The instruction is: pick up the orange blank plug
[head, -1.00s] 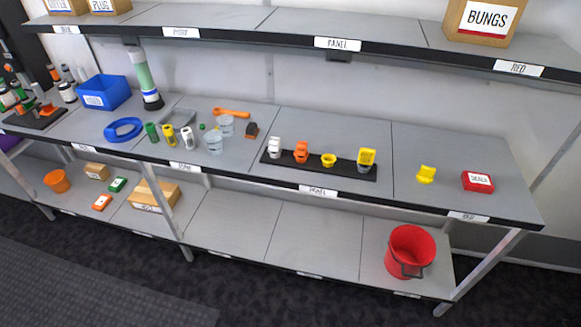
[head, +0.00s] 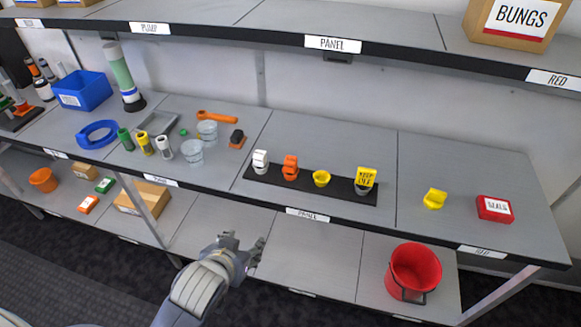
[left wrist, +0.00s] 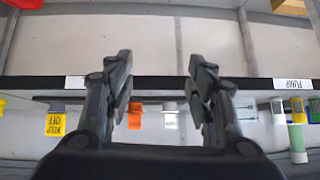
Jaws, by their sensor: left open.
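The orange blank plug (head: 290,168) appears to be the small orange piece on the black strip (head: 333,189) on the middle shelf, between a white piece (head: 260,161) and a yellow cup-shaped piece (head: 321,178). In the upside-down left wrist view the orange piece (left wrist: 135,116) shows beyond the fingers, partly hidden by the left-hand one. My left gripper (head: 243,246) is open and empty, in front of and below the middle shelf's front edge, apart from the plug. It also shows in the left wrist view (left wrist: 158,75). My right gripper is not in view.
A yellow tag (head: 366,177) stands at the strip's right end. Clear cups (head: 191,151) and a black-and-orange piece (head: 237,138) lie to the left. The shelf edge (head: 310,214) lies between my gripper and the strip. The upper shelf (head: 400,53) overhangs behind. A red bucket (head: 413,270) stands below.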

